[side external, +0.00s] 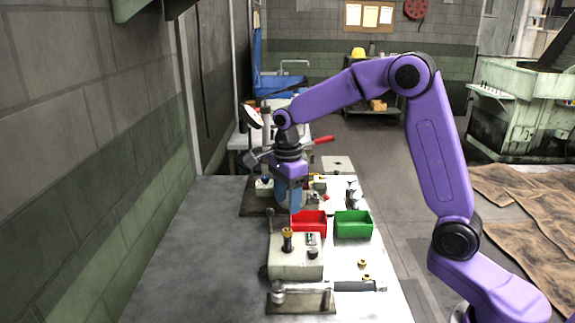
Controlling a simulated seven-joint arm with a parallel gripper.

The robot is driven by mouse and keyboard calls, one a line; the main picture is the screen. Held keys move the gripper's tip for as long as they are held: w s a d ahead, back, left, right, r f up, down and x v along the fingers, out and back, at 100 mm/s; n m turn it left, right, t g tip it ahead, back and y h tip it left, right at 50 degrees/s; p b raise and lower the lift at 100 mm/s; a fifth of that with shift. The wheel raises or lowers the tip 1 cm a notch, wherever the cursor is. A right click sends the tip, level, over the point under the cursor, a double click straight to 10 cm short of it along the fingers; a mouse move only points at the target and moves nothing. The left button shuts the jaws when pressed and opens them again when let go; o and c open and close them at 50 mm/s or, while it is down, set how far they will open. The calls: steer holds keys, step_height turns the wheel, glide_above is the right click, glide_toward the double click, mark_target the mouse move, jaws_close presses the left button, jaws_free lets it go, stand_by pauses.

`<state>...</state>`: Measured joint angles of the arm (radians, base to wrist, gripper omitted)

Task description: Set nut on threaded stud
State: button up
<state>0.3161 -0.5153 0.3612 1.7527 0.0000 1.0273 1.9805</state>
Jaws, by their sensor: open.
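A pale fixture block (305,262) stands on the grey table. A dark upright stud (287,246) rises from its top left, with a brass-coloured piece (287,233) around its upper part. That piece looks like a nut, but it is too small to tell how it sits. Two small brass nuts lie loose on the table right of the block, one farther back (363,264) and one nearer (367,278). The gap between the fingers is hard to see.
A red bin (309,231) and a green bin (353,232) stand behind the block. The table's left side is clear.

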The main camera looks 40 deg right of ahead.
step_height(320, 180, up, 10)
steer(key=shift+f, duration=0.25)
stand_by(0.4)
steer(key=s+a+f+n, duration=0.2)
steer(key=s+a+n, duration=0.1)
steer(key=s+n, duration=0.5)
steer(key=s+a+f+n, duration=0.2)
steer(key=s+a+n, duration=0.1)
steer(key=s+n, duration=0.45)
steer(key=s+d+f+n, duration=0.2)
steer(key=s+n, duration=0.6)
steer(key=s+d+f+n, duration=0.2)
steer(key=s+f+n, duration=0.1)
steer(key=s+n, duration=0.6)
steer(key=shift+s+f, duration=0.15)
steer(key=shift+s, duration=0.05)
steer(key=shift+n, duration=0.25)
